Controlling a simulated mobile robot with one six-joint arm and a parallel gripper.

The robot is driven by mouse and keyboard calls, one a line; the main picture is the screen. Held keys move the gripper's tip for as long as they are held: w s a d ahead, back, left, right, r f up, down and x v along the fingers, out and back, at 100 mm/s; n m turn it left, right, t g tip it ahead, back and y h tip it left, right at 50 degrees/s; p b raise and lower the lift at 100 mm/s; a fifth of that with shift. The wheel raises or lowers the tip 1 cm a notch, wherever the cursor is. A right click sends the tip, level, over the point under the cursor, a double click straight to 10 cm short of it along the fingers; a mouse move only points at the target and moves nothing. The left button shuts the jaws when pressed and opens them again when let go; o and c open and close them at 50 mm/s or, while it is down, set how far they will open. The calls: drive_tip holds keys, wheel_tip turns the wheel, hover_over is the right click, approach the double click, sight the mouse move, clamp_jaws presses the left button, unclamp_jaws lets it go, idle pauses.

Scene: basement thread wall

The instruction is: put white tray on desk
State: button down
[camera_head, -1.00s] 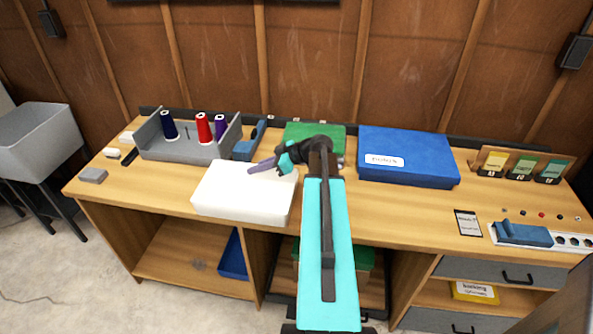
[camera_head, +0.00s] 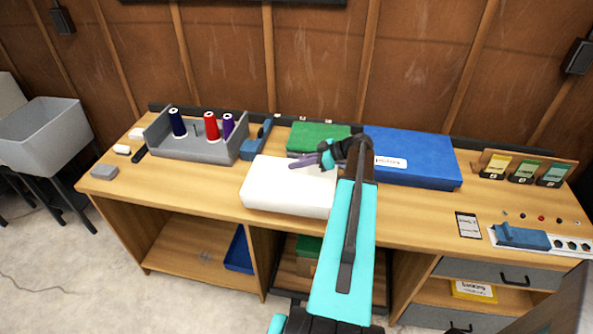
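The white tray (camera_head: 285,190) is a plain white slab at the front middle of the wooden desk (camera_head: 405,208). My arm reaches in from the front, and my gripper (camera_head: 306,161) is at the tray's back right part. A purple-grey finger lies across the tray's top there, and the tray has shifted together with it, so the gripper appears shut on the tray. The other finger is hidden. I cannot tell whether the tray's underside touches the desk top.
A grey holder (camera_head: 193,150) with several thread spools stands left, with a blue tool (camera_head: 256,140) beside it. A green box (camera_head: 315,136) and a blue box (camera_head: 420,158) lie behind. A phone-like card (camera_head: 467,225) and blue block (camera_head: 521,236) lie right. Desk space left of the tray is clear.

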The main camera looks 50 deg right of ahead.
sight(291, 172)
drive_tip(key=shift+f, duration=0.1)
drive_tip(key=shift+f+p, duration=0.95)
drive_tip(key=shift+f, duration=0.7)
drive_tip(key=c, duration=2)
unclamp_jaws()
drive_tip(key=b+v, duration=0.4)
drive_tip(key=v, duration=0.8)
drive_tip(key=shift+b, duration=0.3)
